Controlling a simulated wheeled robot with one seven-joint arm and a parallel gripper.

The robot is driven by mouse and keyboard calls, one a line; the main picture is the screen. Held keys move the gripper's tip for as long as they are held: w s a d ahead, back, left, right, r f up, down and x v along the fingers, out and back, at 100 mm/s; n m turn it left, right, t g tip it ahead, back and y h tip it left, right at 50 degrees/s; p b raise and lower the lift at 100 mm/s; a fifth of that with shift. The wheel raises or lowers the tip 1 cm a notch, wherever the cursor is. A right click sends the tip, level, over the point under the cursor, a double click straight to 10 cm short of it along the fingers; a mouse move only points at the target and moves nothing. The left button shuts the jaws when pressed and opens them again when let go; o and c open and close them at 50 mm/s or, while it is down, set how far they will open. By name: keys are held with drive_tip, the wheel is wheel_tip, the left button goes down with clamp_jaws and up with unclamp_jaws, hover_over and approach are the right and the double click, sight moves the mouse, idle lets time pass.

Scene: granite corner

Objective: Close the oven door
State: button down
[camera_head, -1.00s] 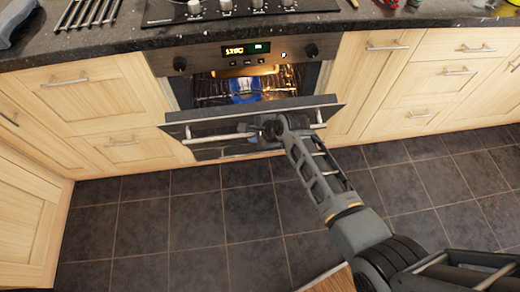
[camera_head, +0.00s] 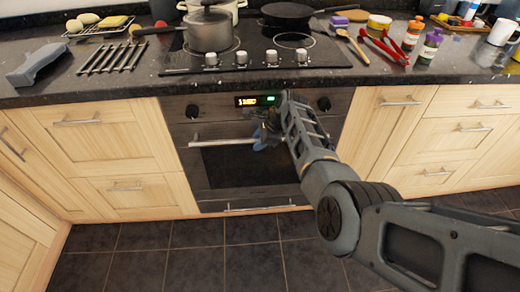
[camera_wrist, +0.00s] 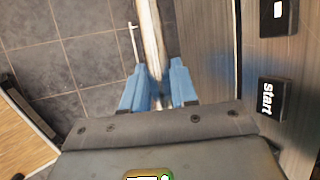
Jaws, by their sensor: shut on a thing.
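The oven (camera_head: 250,150) is built into the cabinet row below the counter. Its dark door (camera_head: 240,168) now stands upright against the oven front, with no gap that I can see. The light door handle (camera_head: 215,143) runs across the top of the door. My gripper (camera_head: 266,136) is at the right half of the handle, partly hidden by my arm. In the wrist view, the blue fingers (camera_wrist: 158,88) are on either side of the handle bar (camera_wrist: 152,35) and shut on it. The oven's interior is hidden behind the door.
Above the oven is a hob (camera_head: 255,55) with a pot (camera_head: 208,30) and a pan (camera_head: 287,12). A bottle (camera_head: 430,46) and red tongs (camera_head: 383,46) lie or stand at the counter's right. The tiled floor (camera_head: 150,260) in front is clear.

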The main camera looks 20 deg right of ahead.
drive_tip(key=shift+w+d+r, duration=0.1)
drive_tip(key=shift+w, duration=0.2)
drive_tip(key=shift+w+r, duration=0.1)
drive_tip(key=c, duration=1)
unclamp_jaws()
drive_tip(key=shift+w+d, duration=0.1)
drive_tip(key=shift+o, duration=0.2)
drive_tip(key=p+v, duration=0.1)
drive_tip(key=v, duration=0.6)
drive_tip(key=shift+s+r+p, duration=0.25)
drive_tip(key=shift+p, duration=0.05)
